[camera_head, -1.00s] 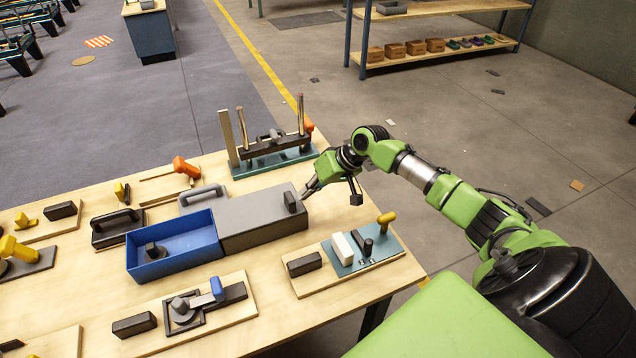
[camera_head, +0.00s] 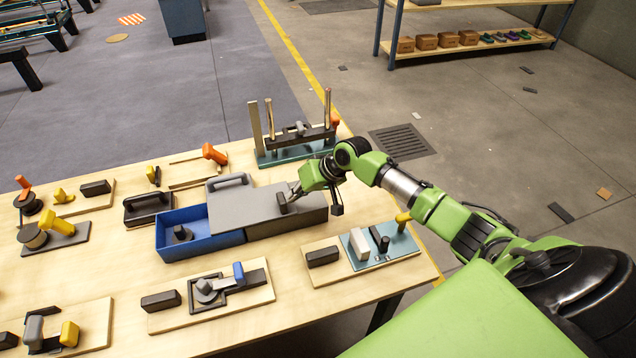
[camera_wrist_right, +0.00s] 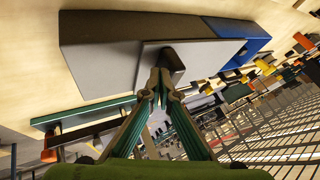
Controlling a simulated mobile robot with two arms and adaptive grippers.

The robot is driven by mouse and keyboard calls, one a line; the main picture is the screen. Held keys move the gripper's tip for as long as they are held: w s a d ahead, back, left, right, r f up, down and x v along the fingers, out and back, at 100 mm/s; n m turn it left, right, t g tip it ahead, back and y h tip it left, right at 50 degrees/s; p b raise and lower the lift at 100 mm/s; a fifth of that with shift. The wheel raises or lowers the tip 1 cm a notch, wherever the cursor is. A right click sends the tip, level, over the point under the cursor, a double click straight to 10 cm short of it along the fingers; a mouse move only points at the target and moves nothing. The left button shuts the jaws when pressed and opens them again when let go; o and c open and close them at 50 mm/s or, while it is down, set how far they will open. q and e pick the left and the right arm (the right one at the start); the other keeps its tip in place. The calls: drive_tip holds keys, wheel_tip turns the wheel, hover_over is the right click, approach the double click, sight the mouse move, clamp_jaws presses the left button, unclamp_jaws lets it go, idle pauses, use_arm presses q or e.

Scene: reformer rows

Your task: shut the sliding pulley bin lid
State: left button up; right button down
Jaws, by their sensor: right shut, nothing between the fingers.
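The pulley bin (camera_head: 200,247) is a blue open-topped box on the workbench, with a dark pulley part (camera_head: 181,233) showing inside. Its flat grey lid (camera_head: 240,208) covers the bin's right part and overlaps the dark grey housing (camera_head: 305,218) to the right. The bin's left part is open. A dark upright knob (camera_head: 281,203) stands near the lid's right end. My right gripper (camera_head: 291,191) is shut and empty, its fingertips at the knob's right side, touching or nearly so. The wrist view shows the fingertips (camera_wrist_right: 160,85) against or close to the knob (camera_wrist_right: 174,65). My left gripper is out of view.
A grey handle (camera_head: 228,180) and a black handle (camera_head: 149,207) lie behind the bin. A teal fixture with upright posts (camera_head: 295,145) stands behind the housing. Boards with parts (camera_head: 365,248) lie in front. Bare bench shows between them.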

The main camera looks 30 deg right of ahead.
drive_tip(key=p, duration=0.3)
hover_over(245, 220)
drive_tip(key=shift+a+r, duration=0.1)
drive_tip(key=shift+a, duration=0.2)
drive_tip(key=shift+d+b, duration=0.25)
drive_tip(key=shift+b, duration=0.05)
